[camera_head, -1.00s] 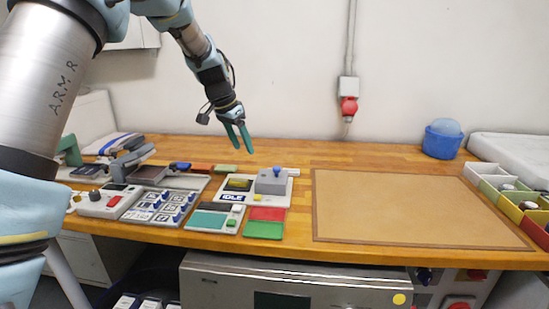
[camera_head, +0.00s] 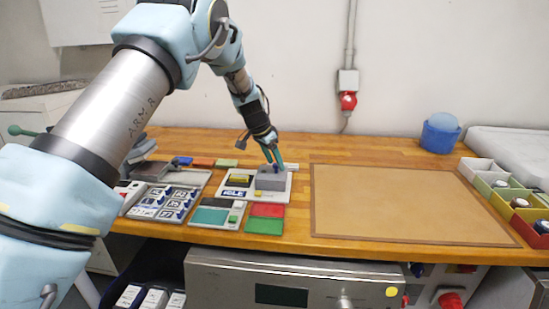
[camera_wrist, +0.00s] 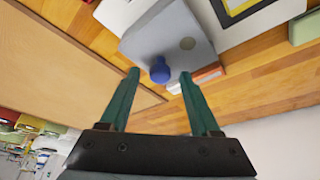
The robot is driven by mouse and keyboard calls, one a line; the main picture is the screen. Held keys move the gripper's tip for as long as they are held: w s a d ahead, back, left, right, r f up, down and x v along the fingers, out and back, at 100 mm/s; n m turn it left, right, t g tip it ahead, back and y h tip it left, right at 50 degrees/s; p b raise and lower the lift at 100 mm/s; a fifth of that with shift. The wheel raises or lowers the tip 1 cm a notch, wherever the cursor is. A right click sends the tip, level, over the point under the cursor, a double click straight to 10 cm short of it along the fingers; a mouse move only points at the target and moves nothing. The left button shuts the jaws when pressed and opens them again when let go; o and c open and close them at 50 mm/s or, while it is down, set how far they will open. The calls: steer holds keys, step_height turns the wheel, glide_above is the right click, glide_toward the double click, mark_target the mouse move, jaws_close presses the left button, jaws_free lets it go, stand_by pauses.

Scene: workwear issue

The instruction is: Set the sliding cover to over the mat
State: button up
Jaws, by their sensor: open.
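The sliding cover appears to be the grey block (camera_head: 270,181) with a blue knob, on the right part of a white panel (camera_head: 233,198) marked IDLE. In the wrist view the grey cover (camera_wrist: 165,35) and its blue knob (camera_wrist: 160,71) show clearly. A yellow pad (camera_head: 238,179) in a dark frame lies left of the cover, uncovered; I cannot tell whether it is the mat. My gripper (camera_head: 275,162) is open just above the cover. In the wrist view the knob appears between the fingertips of my gripper (camera_wrist: 158,76); contact cannot be told.
A large brown board (camera_head: 400,205) lies flat to the right. Red and green plates (camera_head: 265,218), a grey-teal device (camera_head: 212,215) and a blue-switch panel (camera_head: 165,203) sit near the front edge. Coloured bins (camera_head: 505,195) and a blue tub (camera_head: 440,133) stand at the right.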

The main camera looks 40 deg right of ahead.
steer(key=shift+f, duration=0.15)
steer(key=shift+c, duration=0.2)
jaws_close()
stand_by(1.2)
